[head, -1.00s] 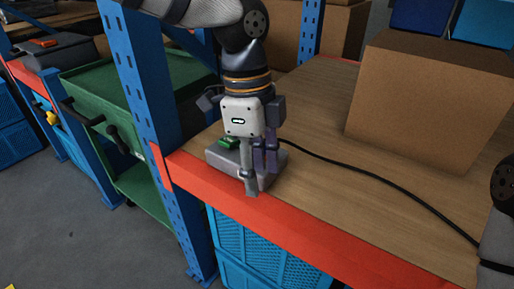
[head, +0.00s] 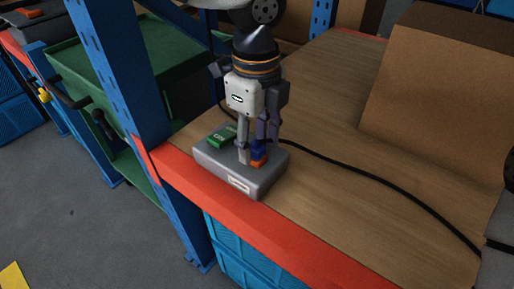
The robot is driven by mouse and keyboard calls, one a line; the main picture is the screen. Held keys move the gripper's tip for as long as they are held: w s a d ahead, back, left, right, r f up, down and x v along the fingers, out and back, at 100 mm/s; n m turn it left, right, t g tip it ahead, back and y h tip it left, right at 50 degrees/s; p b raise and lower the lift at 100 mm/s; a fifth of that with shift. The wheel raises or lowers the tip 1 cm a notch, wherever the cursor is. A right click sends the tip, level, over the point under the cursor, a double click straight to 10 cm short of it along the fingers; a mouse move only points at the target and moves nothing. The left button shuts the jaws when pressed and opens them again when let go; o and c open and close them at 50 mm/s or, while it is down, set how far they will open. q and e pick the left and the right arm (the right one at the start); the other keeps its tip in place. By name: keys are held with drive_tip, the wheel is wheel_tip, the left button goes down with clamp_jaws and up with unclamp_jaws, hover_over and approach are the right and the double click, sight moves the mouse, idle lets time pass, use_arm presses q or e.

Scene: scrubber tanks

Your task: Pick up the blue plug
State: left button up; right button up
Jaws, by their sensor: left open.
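The blue plug (head: 258,147) is small and sits upright over an orange piece (head: 258,161) on top of a grey box (head: 217,158) at the shelf's front corner. My left gripper (head: 251,151) points straight down over the box, with its fingers apart. One finger is just left of the plug, and other finger parts are behind and to its right. The plug's upper part is partly covered by the fingers. I cannot tell whether any finger touches it. My right gripper is out of view.
A green block (head: 221,136) sits on the box left of the fingers. A black cable (head: 375,182) runs right across the wooden shelf. A large cardboard box (head: 440,105) stands at the right, and a blue upright post (head: 120,75) is close on the left.

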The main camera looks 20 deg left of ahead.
sight(255, 147)
use_arm(q)
clamp_jaws()
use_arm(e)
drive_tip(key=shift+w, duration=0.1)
use_arm(q)
drive_tip(key=shift+w+r, duration=0.1)
drive_tip(key=shift+r, duration=0.3)
drive_tip(key=r, duration=0.3)
drive_tip(key=shift+s+a+r+p, duration=0.1)
drive_tip(key=shift+s+r+p, duration=0.2)
drive_tip(key=shift+s+r, duration=0.1)
drive_tip(key=s+a+r, duration=0.3)
drive_tip(key=s+r, duration=0.5)
drive_tip(key=s, duration=0.5)
drive_tip(key=shift+r+p, duration=0.15)
drive_tip(key=shift+p, duration=0.2)
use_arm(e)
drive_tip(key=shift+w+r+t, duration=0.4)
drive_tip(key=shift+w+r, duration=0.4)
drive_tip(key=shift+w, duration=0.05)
